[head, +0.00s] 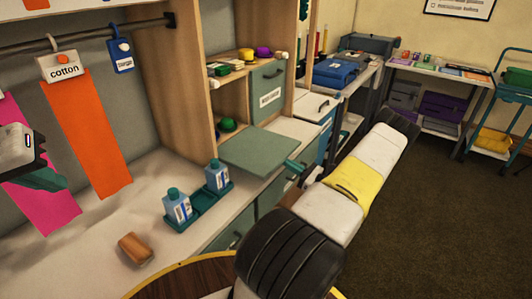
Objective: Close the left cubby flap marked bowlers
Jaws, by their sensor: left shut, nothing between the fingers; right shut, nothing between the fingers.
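A grey-green flap (262,151) is folded down and lies open, nearly level, in front of a low wooden cubby. Small green and purple things (228,124) show in that cubby. I see no readable marking on the open flap. Another grey-green flap (267,86) above and to the right stands upright and shut, with a white label too small to read. My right gripper (292,165) is shut and empty just right of the open flap, partly hidden by my arm; I cannot tell whether they touch. My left gripper (45,180) is shut and empty at the left edge, far from the flap.
Two blue bottles (178,205) stand in a teal tray (212,200) on the counter in front of the flap. A brown block (135,248) lies nearer. An orange strip (90,130) and a pink strip (45,205) hang from a rail at left.

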